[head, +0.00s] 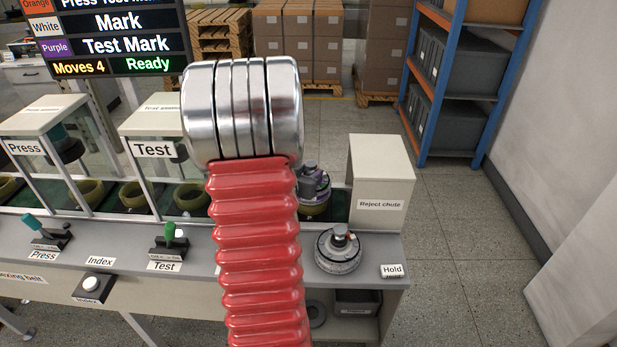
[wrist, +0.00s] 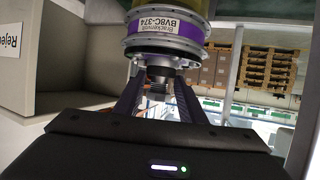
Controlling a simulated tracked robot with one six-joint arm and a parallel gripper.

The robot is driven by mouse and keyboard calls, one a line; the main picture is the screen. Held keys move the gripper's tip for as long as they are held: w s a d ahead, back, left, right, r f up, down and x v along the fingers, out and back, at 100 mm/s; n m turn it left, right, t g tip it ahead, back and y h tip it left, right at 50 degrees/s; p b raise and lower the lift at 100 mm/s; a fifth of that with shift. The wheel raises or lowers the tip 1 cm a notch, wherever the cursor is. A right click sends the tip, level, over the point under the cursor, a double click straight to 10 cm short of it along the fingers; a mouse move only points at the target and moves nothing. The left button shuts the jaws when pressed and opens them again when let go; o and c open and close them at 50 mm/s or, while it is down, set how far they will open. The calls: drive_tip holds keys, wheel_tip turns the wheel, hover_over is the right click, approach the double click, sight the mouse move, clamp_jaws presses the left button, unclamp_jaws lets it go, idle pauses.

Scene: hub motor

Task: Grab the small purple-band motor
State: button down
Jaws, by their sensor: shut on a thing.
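The purple-band motor (wrist: 168,30) fills the top of the wrist view, a silver drum with a purple stripe and a white "BV8C-374" label. The wrist picture looks upside down. My gripper (wrist: 159,82) has its two dark fingers closed on the motor's narrow shaft end.
A grey motor (head: 338,252) sits at the bench's right end, beside the Hold label (head: 392,270). The reject chute (head: 378,185) stands close right. The Test lever (head: 170,240) and Press lever (head: 35,228) are left, with the glazed Test station (head: 153,128) behind.

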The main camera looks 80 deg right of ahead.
wheel_tip(320, 180, up, 27)
idle(1.0)
